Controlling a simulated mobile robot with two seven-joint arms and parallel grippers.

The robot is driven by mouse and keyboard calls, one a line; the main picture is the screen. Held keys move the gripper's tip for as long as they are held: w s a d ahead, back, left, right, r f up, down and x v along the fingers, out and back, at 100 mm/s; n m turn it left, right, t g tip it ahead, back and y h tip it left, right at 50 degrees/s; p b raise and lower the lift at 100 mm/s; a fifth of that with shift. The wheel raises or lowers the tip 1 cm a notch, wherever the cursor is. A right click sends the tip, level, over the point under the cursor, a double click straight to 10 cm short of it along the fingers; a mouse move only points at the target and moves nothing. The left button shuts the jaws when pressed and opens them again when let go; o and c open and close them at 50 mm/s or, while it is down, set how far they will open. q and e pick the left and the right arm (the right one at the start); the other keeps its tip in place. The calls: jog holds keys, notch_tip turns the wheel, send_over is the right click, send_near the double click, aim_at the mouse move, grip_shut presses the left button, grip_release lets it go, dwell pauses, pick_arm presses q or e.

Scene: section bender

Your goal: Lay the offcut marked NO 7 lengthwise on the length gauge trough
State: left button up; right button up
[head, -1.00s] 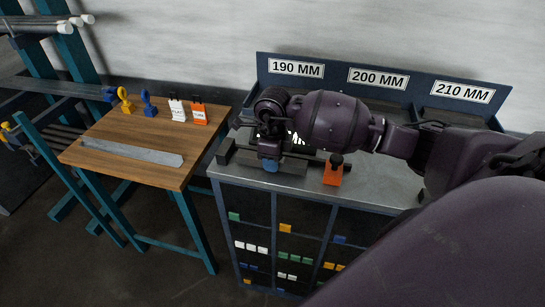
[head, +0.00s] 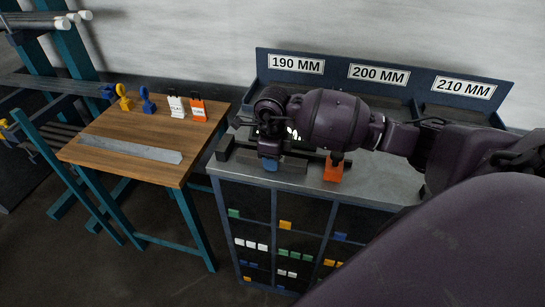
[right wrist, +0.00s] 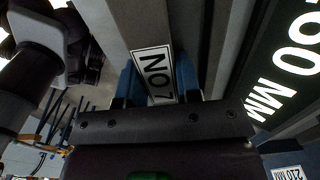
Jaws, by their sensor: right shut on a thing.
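The offcut marked NO 7 (right wrist: 155,75) is a grey bar with a white label, held between the blue fingertips of my right gripper (right wrist: 160,85) in the right wrist view. In the head view my right gripper (head: 269,164) points down low over the dark length gauge trough (head: 297,168) on the grey bench. The gripper and arm hide most of the offcut there. I cannot tell whether the offcut touches the trough. A black block (head: 224,148) stands at the trough's left end and an orange stop (head: 333,170) at its right. My left gripper is not in view.
Bins marked 190 MM (head: 296,65), 200 MM (head: 378,75) and 210 MM (head: 463,87) line the bench's back. A wooden table (head: 105,125) at left holds a long grey bar (head: 130,149), tags and small blue and yellow pieces. A bar rack (head: 60,50) stands far left.

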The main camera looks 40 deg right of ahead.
jog(key=o, duration=1.1)
notch_tip(320, 180, up, 11)
jog(key=shift+f, duration=0.1)
